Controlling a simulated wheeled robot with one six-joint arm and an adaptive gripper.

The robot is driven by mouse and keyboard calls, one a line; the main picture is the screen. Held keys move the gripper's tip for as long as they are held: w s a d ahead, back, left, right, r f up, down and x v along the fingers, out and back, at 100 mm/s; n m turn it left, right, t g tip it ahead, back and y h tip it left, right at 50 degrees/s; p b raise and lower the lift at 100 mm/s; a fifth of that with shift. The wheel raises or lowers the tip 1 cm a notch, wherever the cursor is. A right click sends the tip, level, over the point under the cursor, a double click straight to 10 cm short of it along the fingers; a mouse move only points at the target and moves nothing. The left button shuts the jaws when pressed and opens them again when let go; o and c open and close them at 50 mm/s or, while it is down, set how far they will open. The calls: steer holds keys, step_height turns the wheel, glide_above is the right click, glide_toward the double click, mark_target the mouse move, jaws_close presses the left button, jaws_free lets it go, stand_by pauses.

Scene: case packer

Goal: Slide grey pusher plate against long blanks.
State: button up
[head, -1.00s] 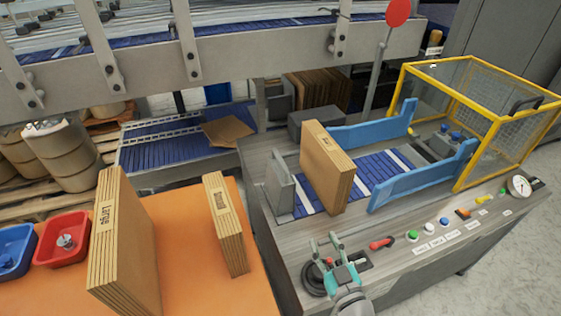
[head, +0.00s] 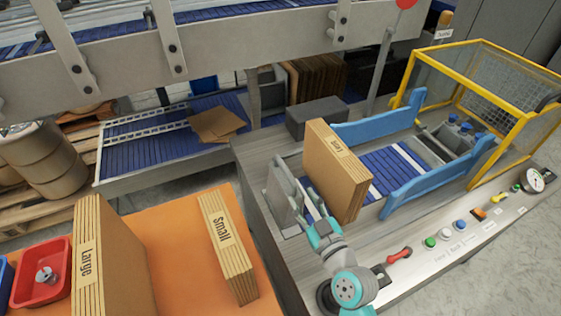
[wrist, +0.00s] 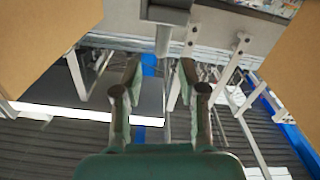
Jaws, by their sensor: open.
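The grey pusher plate (head: 283,194) stands upright at the left end of the packer's blue belt. The stack of long brown blanks (head: 335,176) stands upright on the belt to its right, with a gap between them. My gripper (head: 312,207) is low near the front of this gap, partly hidden by my teal wrist. In the wrist view, its two fingers (wrist: 158,90) are apart with nothing seen held between them. Brown board surfaces fill the left and right edges of that view. I cannot tell whether the gripper touches the plate.
Blue guide rails (head: 440,178) flank the belt, and a yellow guard cage (head: 477,62) stands at its right end. A red lever (head: 400,254) and several buttons line the front panel. An orange table (head: 180,250) at left holds large and small blanks and a red tray (head: 40,275).

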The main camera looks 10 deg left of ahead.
mark_target(279, 159)
steer(key=x, duration=1.1)
steer(key=shift+s, duration=0.1)
jaws_close()
